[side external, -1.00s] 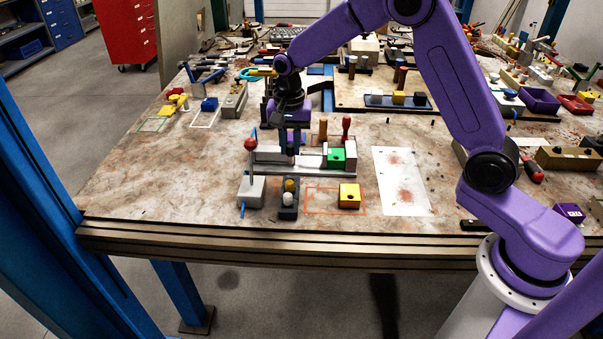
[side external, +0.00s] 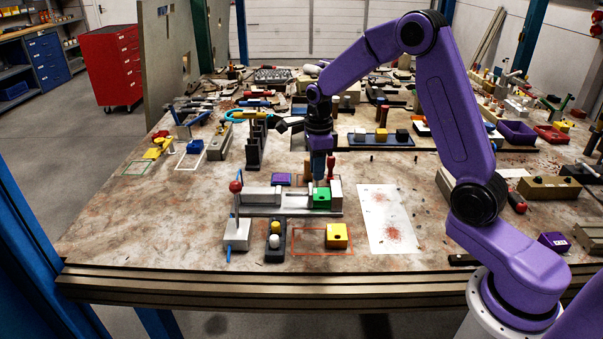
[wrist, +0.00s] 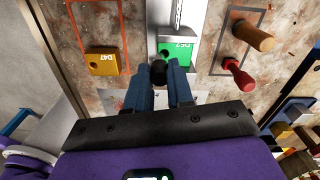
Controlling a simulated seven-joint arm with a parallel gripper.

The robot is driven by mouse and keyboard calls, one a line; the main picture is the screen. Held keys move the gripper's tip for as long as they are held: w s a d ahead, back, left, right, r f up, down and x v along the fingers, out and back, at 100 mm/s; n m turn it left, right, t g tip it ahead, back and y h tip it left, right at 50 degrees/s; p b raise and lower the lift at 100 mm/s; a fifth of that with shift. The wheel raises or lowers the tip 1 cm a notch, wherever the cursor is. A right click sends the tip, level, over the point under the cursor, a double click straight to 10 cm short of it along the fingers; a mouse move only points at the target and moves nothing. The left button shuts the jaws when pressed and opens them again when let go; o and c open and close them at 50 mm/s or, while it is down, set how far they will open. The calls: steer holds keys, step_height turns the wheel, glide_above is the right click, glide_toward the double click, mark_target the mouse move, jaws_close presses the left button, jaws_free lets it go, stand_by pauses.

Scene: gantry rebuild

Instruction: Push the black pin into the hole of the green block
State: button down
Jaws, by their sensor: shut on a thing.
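The green block (side external: 322,197) sits clamped in a grey vise (side external: 290,211) on the table. It shows in the wrist view (wrist: 175,58), with a dark hole in its top. My gripper (side external: 321,179) points down just above the green block. In the wrist view my gripper (wrist: 162,76) is shut on the black pin (wrist: 158,70), whose dark round end shows at the fingertips, close beside the hole. The pin's lower end is hidden, so I cannot tell whether it touches the hole.
A red-knobbed lever (side external: 236,187) stands at the vise's left. A red-handled peg (wrist: 237,76) and a wooden peg (wrist: 254,36) stand close by. A white sheet (side external: 376,207) lies flat to the right.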

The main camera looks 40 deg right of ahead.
steer(key=shift+s+d+m, duration=0.3)
steer(key=shift+d+m, duration=0.55)
steer(key=shift+m, duration=0.35)
steer(key=shift+f, duration=0.3)
steer(key=shift+f, duration=2.35)
steer(key=shift+f, duration=0.2)
steer(key=c, duration=0.9)
jaws_free()
